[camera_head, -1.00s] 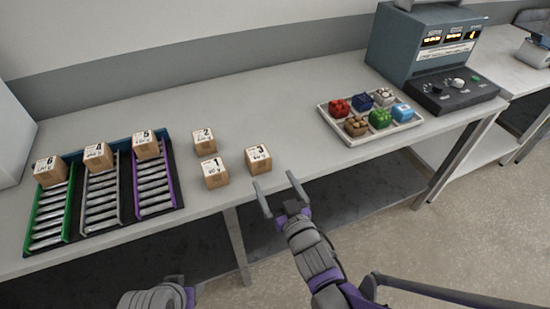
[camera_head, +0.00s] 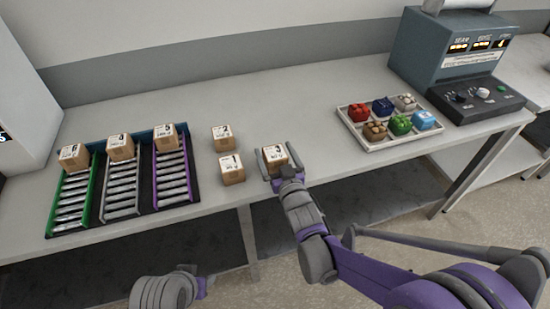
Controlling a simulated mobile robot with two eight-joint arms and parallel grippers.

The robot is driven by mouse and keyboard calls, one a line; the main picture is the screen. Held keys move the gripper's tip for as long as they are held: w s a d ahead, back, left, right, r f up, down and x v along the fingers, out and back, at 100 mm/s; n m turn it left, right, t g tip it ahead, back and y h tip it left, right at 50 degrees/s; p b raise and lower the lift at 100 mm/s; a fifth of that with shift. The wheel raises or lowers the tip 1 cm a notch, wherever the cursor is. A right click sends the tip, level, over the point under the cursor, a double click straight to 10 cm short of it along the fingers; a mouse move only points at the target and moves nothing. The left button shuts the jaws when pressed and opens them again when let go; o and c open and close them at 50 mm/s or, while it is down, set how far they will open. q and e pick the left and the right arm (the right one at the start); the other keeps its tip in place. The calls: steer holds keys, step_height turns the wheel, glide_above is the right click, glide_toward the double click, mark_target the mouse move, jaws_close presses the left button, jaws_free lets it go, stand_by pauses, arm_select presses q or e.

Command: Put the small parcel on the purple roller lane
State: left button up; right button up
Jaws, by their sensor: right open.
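Three small cardboard parcels with white labels stand on the table: parcel 3 (camera_head: 273,155), parcel 2 (camera_head: 224,138) and parcel 1 (camera_head: 232,169). My right gripper (camera_head: 279,162) is open at parcel 3, with one finger on each side of it; I cannot tell whether they touch it. The purple roller lane (camera_head: 172,181) is the rightmost of three lanes at the left. A parcel (camera_head: 165,137) sits at its far end, and its rollers in front are bare. Part of my left arm shows at the bottom, but its fingers do not.
The green lane (camera_head: 73,203) and grey lane (camera_head: 121,191) each hold a parcel at the far end. A white tray (camera_head: 374,145) of coloured items stands at the right, before a grey-blue machine (camera_head: 445,55). The table between parcels and tray is clear.

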mark_target(276, 152)
steer(key=c, duration=1.4)
step_height(276, 152, up, 10)
steer(key=shift+d+r+p, duration=0.1)
steer(key=shift+p, duration=0.9)
steer(key=shift+c, duration=0.2)
steer(key=w+d+f+m+h+p, duration=0.1)
steer(key=w+d+f+h+p, duration=0.1)
steer(key=d, duration=0.6)
steer(key=w+d+f+m+h+p, duration=0.2)
steer(key=w+d+h+p, duration=0.1)
steer(key=d, duration=0.6)
steer(key=w+p, duration=0.1)
steer(key=w, duration=0.1)
steer(key=shift+w+d+f+m+t+h, duration=0.3)
steer(key=shift+w+f+t, duration=0.05)
steer(key=shift+t, duration=0.05)
